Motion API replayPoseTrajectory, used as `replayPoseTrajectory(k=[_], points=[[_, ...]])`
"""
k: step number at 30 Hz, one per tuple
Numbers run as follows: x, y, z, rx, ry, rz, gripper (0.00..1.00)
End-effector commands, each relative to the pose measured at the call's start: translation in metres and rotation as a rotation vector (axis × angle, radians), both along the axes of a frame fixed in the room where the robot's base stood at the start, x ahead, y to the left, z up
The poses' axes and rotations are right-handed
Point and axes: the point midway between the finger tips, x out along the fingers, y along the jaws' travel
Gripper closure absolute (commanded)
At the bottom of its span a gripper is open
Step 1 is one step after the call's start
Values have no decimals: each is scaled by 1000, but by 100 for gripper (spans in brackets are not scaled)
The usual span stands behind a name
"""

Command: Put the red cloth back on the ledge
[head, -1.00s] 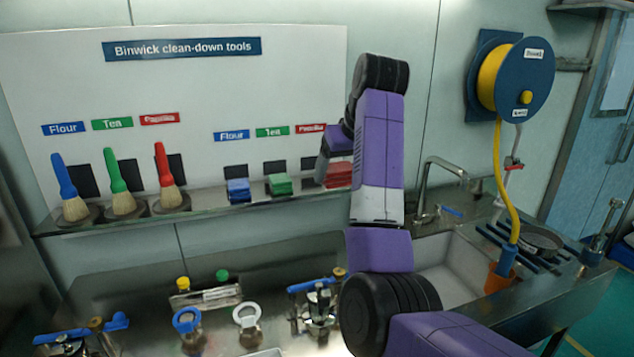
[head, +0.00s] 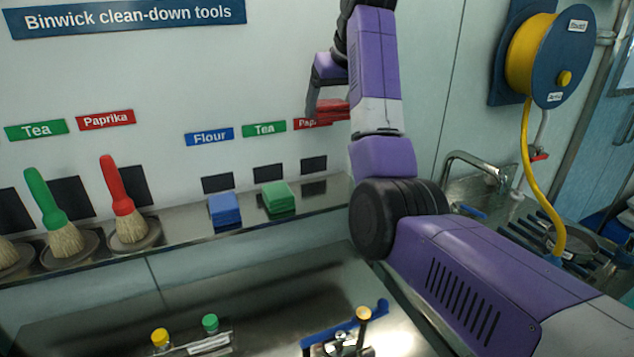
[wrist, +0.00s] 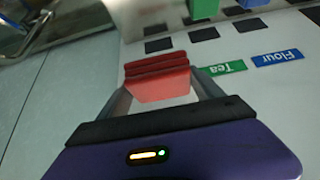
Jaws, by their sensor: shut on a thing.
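The red cloth (head: 326,110) is a folded stack held by my gripper (head: 312,108), in the air above the ledge (head: 310,203) and in front of the Paprika label (head: 303,124). In the wrist view the red cloth (wrist: 157,78) sits between the two fingers of my gripper (wrist: 155,85), which are shut on it. The ledge below, under the Paprika label, has a bare stretch to the right of the green cloth (head: 278,197). A dark square (head: 314,165) is on the wall above that stretch. My forearm hides the ledge's right end.
The blue cloth (head: 224,210) lies left of the green one. A red brush (head: 124,205) and a green brush (head: 50,215) stand farther left on the ledge. A tap (head: 475,165) and a yellow hose reel (head: 535,55) are at right.

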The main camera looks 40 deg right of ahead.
Motion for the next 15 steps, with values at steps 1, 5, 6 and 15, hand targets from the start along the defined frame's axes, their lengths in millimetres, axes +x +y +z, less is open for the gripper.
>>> replayPoseTrajectory(k=[1,5,6,15], points=[[0,0,-1,0,0,0,62],[0,0,-14,1,2,0,62],[0,1,-22,0,3,1,62],[-1,1,-94,1,5,0,62]])
